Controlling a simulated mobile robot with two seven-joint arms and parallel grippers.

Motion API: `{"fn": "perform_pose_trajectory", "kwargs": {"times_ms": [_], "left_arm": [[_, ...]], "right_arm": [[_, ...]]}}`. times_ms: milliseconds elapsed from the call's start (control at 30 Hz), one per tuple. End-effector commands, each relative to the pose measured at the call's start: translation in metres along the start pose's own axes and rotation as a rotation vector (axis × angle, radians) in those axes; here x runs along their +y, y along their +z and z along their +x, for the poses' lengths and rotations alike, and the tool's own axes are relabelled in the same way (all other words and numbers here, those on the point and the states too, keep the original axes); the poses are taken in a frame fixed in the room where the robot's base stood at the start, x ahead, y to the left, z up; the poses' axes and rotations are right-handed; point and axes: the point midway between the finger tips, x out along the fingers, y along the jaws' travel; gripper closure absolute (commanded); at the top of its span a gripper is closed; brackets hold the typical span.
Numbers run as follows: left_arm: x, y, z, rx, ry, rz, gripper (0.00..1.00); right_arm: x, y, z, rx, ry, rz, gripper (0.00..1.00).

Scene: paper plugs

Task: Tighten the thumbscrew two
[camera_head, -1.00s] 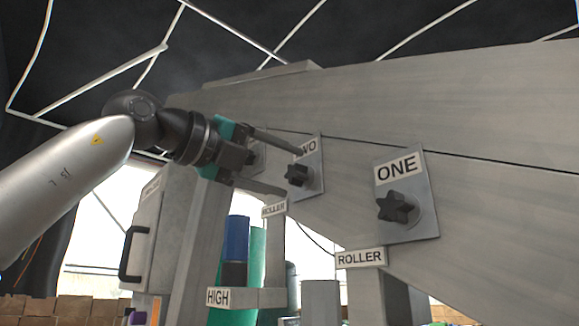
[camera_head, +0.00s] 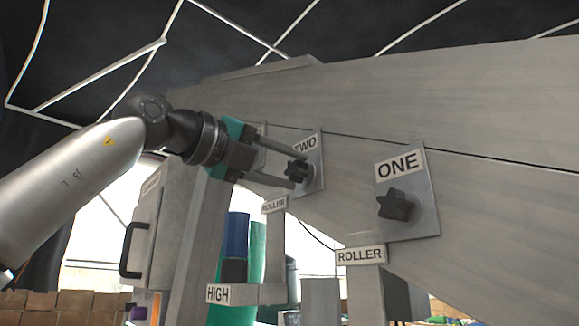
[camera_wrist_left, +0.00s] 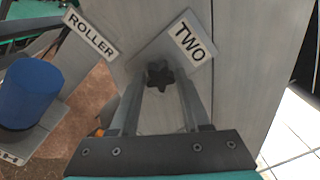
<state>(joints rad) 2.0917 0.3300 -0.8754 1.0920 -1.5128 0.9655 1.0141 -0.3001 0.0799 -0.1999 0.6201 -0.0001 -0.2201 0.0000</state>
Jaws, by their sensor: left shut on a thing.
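The dark star-shaped thumbscrew two (camera_head: 297,171) sits on a grey plate labelled TWO (camera_head: 312,150) on the machine's side. In the left wrist view the thumbscrew (camera_wrist_left: 159,75) lies between the ends of the two fingers, below the TWO label (camera_wrist_left: 190,43). My left gripper (camera_head: 292,170) reaches in from the left and is shut on the thumbscrew, one finger above and one below in the head view. My right gripper is not in view.
Thumbscrew one (camera_head: 396,205) is on its own plate to the right. A blue drum (camera_head: 236,238) stands behind. A cabinet with a black handle (camera_head: 133,250) is at left.

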Motion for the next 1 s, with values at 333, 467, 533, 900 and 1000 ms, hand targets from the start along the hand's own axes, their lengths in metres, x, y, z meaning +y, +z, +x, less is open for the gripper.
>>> {"fn": "perform_pose_trajectory", "kwargs": {"times_ms": [333, 467, 533, 900, 1000], "left_arm": [[0.000, 0.000, 0.000, -0.001, 0.000, 0.000, 1.00], [0.000, 0.000, -0.001, -0.001, 0.000, 0.000, 1.00], [0.000, 0.001, -0.001, -0.001, 0.000, 0.013, 1.00], [-0.002, 0.002, -0.001, -0.002, 0.000, 0.431, 1.00], [-0.002, 0.002, -0.001, -0.001, 0.001, 0.554, 1.00]], "right_arm": [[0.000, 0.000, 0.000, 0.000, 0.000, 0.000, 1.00], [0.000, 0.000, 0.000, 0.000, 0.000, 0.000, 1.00], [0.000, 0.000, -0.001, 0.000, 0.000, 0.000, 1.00], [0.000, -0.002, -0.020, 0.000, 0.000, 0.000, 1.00], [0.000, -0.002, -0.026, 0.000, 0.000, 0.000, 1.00]]}}
